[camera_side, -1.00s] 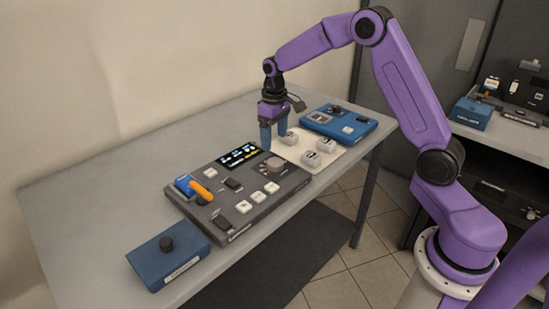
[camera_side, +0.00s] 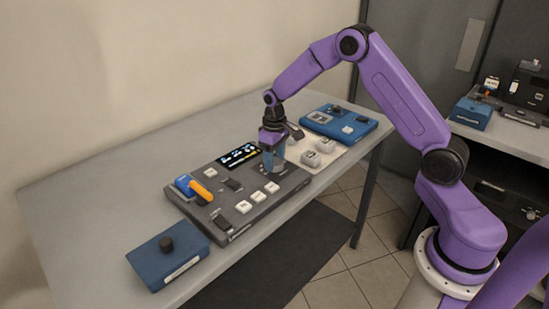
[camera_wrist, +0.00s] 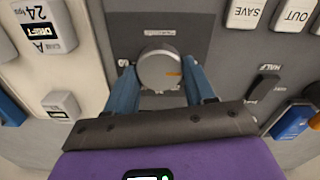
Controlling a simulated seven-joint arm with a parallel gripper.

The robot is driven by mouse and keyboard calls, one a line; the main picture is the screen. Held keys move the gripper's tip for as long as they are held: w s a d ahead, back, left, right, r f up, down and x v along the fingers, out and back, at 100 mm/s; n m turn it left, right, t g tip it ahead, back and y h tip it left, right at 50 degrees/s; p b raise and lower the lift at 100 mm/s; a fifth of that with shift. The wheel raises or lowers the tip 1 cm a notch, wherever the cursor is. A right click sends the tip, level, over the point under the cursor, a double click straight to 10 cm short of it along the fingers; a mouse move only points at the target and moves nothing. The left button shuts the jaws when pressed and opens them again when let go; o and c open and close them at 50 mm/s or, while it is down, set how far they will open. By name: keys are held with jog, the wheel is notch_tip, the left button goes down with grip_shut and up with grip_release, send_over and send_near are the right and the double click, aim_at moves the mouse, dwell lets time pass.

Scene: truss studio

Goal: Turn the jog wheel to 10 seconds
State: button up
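The jog wheel (camera_wrist: 159,70) is a round silver-grey knob on the dark grey console (camera_side: 238,226). In the wrist view an orange mark shows on its right side. My gripper (camera_wrist: 160,66) has its two blue fingers down on either side of the wheel, left and right of it. The fingers stand apart; I cannot tell whether they touch its rim. In the side view my gripper (camera_side: 273,168) hides the wheel. The console's lit display (camera_side: 239,155) sits behind the wheel, too small to read.
White keys (camera_side: 258,196) and an orange-handled lever (camera_side: 200,190) are on the console.

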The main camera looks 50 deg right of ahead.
jog(key=c, duration=0.4)
jog(key=shift+o, duration=0.2)
jog(key=shift+d+m, duration=0.1)
jog(key=shift+m, duration=2.8)
jog(key=o, duration=1)
jog(key=shift+o, duration=0.2)
jog(key=shift+r, duration=0.1)
